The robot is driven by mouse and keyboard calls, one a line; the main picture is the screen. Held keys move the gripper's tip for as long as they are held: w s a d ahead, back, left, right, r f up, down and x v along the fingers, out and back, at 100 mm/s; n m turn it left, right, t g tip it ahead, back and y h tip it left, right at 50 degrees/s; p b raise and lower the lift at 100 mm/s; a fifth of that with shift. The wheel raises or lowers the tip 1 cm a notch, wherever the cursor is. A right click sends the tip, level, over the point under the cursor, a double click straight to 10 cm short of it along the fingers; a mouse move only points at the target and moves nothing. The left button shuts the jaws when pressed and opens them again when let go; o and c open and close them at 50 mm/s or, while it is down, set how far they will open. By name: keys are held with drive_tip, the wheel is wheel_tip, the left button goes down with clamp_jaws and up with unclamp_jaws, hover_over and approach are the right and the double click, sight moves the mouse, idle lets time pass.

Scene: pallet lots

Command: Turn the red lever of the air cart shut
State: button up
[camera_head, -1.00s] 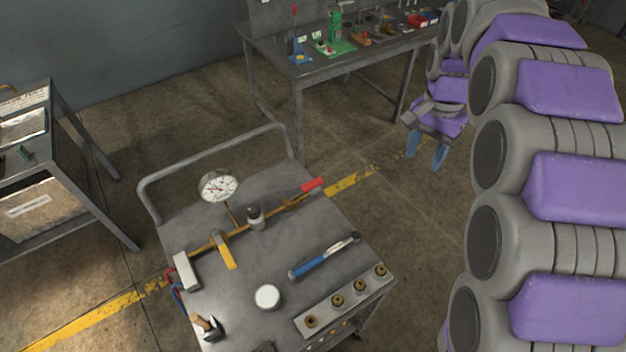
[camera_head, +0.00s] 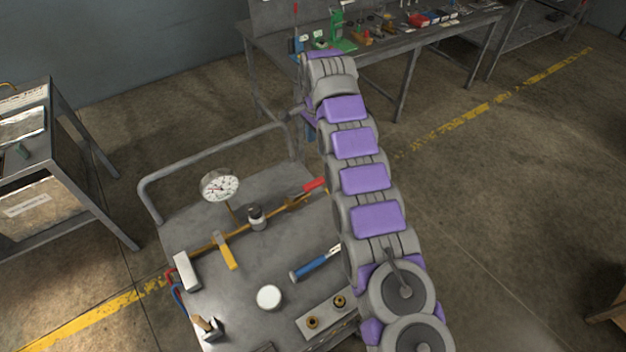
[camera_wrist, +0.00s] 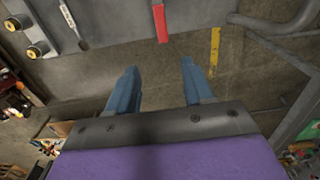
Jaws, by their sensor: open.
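The air cart (camera_head: 205,260) is a grey metal cart with a brass pipe line, a round gauge (camera_head: 220,185) and a yellow lever (camera_head: 225,251) on its top. The red lever (camera_head: 315,184) sticks out at the pipe's right end, lying roughly in line with the pipe. In the wrist view the red lever (camera_wrist: 160,24) is at the top centre, beyond the fingertips. My gripper (camera_wrist: 157,70) is open and empty, with its two blue fingers apart from the lever. In the head view my arm hides most of the gripper.
A blue-handled tool (camera_head: 314,264), a white round lid (camera_head: 269,297) and a block with brass fittings (camera_head: 325,316) are on the cart. The cart's push rail (camera_head: 215,158) runs along its back. A workbench (camera_head: 400,45) with small items stands behind.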

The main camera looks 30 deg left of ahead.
sight(314, 183)
drive_tip(key=f+b, duration=0.2)
drive_tip(key=f, duration=0.4)
drive_tip(key=f+b, duration=0.2)
drive_tip(key=f, duration=0.4)
drive_tip(key=f+b, duration=0.2)
drive_tip(key=f, duration=0.4)
drive_tip(key=shift+s+a+f, duration=0.15)
drive_tip(key=shift+s+a, duration=0.1)
drive_tip(key=shift+a, duration=0.1)
drive_tip(key=shift+c, duration=0.3)
clamp_jaws()
